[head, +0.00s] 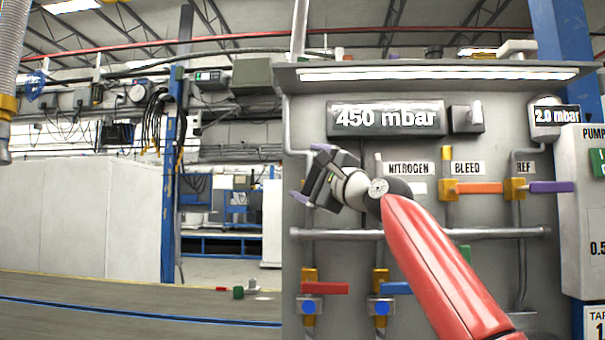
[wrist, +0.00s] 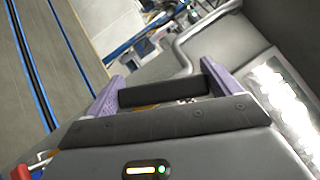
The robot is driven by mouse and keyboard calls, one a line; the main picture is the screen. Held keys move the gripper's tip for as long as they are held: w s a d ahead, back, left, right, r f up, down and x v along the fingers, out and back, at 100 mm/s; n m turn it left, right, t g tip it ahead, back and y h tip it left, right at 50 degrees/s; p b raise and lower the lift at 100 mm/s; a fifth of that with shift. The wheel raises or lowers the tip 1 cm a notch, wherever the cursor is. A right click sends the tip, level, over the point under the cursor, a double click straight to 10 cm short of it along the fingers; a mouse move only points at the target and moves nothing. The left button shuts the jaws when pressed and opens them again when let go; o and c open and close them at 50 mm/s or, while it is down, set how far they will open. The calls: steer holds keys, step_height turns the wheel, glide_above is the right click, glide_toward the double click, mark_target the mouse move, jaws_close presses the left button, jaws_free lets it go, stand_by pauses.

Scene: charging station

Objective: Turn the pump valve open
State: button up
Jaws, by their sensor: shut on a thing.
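My gripper (head: 312,174) is at the left side of the grey panel (head: 340,262), tilted, with its purple fingers toward the panel. In the wrist view the fingers (wrist: 162,80) stand well apart, with a black bar-shaped handle (wrist: 165,93) spanning between them. A little orange shows just behind that handle, like the valve bodies on the panel. No pump label shows at this handle; my gripper and arm cover that part of the panel. The handle's exact turn angle cannot be told.
To the right are the bleed valve's orange handle (head: 478,188) and the REF valve's purple handle (head: 550,187). Below are a red handle (head: 325,288) and a blue handle (head: 396,288). Displays read 450 mbar (head: 386,118) and 2.0 mbar (head: 556,115). Free room lies left of the panel.

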mark_target(313, 175)
steer(key=shift+r, duration=0.1)
stand_by(0.4)
steer(key=o, duration=1.1)
steer(key=shift+a, duration=0.1)
steer(key=shift+o, duration=0.2)
steer(key=shift+s+d+f+b, duration=0.2)
steer(key=shift+d+f+b, duration=0.05)
steer(key=shift+b, duration=0.15)
steer(key=b+v, duration=0.5)
steer(key=v, duration=0.1)
steer(key=shift+s+d, duration=0.35)
steer(key=shift+s, duration=0.1)
